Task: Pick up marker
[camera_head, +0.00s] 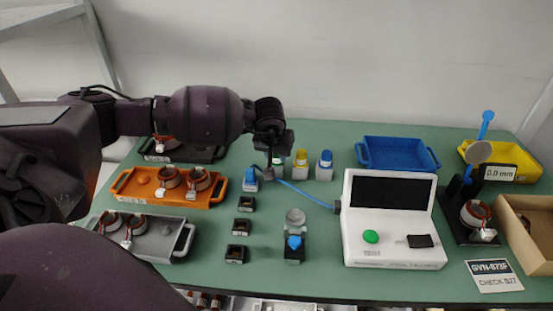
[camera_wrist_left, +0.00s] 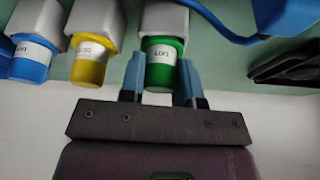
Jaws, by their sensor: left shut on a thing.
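A green marker (camera_wrist_left: 160,72) with a white label stands in a light grey holder, seen in the left wrist view. My left gripper (camera_wrist_left: 161,84) has its blue fingertips on both sides of the marker and is shut on it. In the head view the gripper (camera_head: 272,168) is at the row of holders, and it hides much of the green marker (camera_head: 279,160). A yellow marker (camera_head: 301,157) and a blue marker (camera_head: 326,157) stand in holders to its right. They also show in the wrist view, yellow (camera_wrist_left: 88,70) and blue (camera_wrist_left: 30,60). My right gripper is out of view.
A white tester (camera_head: 392,250) with a blue cable (camera_head: 305,193) stands right of centre. An orange tray (camera_head: 125,184) and a grey tray (camera_head: 160,245) hold stators at the left. A blue tray (camera_head: 398,153) is at the back. Small black blocks (camera_head: 243,229) stand in front.

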